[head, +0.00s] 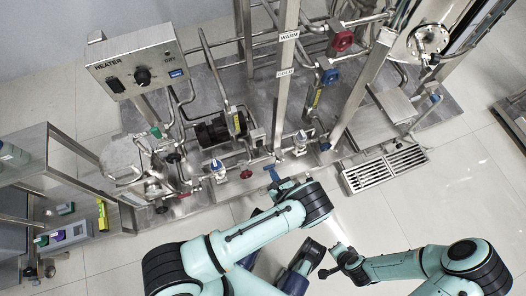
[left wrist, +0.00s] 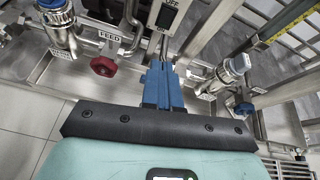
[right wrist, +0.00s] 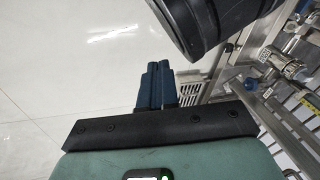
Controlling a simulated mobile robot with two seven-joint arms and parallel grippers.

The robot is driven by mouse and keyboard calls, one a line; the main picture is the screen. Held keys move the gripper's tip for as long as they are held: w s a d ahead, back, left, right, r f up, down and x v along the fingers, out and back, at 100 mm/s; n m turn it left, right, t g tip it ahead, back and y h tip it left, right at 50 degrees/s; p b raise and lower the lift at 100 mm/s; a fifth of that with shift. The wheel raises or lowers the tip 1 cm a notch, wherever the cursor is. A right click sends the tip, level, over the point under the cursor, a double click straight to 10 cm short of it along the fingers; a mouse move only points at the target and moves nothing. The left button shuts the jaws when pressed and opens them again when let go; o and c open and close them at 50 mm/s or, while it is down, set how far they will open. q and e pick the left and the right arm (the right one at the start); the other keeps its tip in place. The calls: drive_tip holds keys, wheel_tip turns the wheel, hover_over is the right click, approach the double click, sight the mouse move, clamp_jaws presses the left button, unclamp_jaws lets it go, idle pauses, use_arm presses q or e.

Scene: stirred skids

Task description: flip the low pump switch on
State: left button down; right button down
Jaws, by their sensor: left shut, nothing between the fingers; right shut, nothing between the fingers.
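The low pump switch (left wrist: 164,16) is a small grey box with a dark rocker and an OFF label, at the top of the left wrist view. In the head view its box (head: 257,134) appears low on the skid, near the pump. My left gripper (head: 273,173) is shut and empty, its blue fingers pointing at the switch from the front. In the left wrist view the fingertips (left wrist: 160,68) are just below the switch; I cannot tell whether they touch. My right gripper (right wrist: 158,70) is shut and empty, over bare floor.
A red FEED valve knob (left wrist: 103,66) is left of the left fingers, with a clamped fitting (left wrist: 235,66) to the right. The heater box (head: 138,62) stands upper left. A floor grate (head: 385,169) lies right. A shelf cart (head: 40,185) stands left. Front floor is clear.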

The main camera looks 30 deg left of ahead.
sight(260, 144)
use_arm(q)
drive_tip(key=shift+m, duration=1)
use_arm(e)
drive_tip(key=shift+s+f, duration=0.1)
drive_tip(key=shift+s, duration=0.05)
use_arm(q)
drive_tip(key=shift+w, duration=0.1)
